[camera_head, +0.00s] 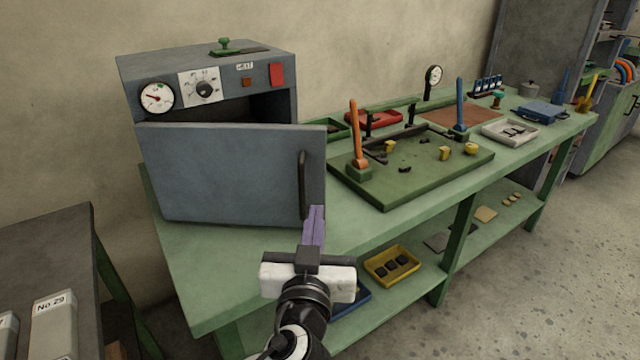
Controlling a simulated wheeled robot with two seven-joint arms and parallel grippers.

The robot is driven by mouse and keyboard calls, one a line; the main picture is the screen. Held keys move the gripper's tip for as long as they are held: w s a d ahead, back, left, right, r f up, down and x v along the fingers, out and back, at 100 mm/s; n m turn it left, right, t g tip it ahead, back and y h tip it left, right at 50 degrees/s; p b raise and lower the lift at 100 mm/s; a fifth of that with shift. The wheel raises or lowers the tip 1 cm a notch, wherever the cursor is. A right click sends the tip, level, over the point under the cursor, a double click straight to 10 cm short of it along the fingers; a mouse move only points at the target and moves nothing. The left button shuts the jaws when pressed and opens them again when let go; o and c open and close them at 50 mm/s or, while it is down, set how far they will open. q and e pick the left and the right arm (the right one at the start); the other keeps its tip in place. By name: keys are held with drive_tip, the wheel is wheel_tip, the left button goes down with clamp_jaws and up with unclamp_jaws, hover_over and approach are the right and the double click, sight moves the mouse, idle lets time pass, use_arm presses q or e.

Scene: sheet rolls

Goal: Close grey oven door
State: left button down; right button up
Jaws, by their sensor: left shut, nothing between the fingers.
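The grey oven (205,62) stands at the left end of the green workbench, with a gauge, a dial and a red switch on its front. Its grey door (225,175) is partly open and swung toward me, with a dark gap showing above it. A dark vertical handle (302,185) is on the door's right side. My left gripper (315,212) is shut and empty, its purple fingers just below and right of the handle, in front of the door's lower right corner. I cannot tell if they touch the door. My right gripper is not in view.
On the green workbench (220,275), a green fixture board (400,190) with upright orange and blue levers stands right of the door. A yellow tray (392,265) is on the lower shelf. A dark table (50,245) is at the left. Floor is free at right.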

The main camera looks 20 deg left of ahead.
use_arm(q)
drive_tip(key=p, duration=0.2)
approach(321, 176)
drive_tip(key=x, duration=0.5)
drive_tip(key=shift+w+r, duration=0.15)
drive_tip(key=shift+w+a, duration=0.1)
drive_tip(key=shift+w, duration=0.4)
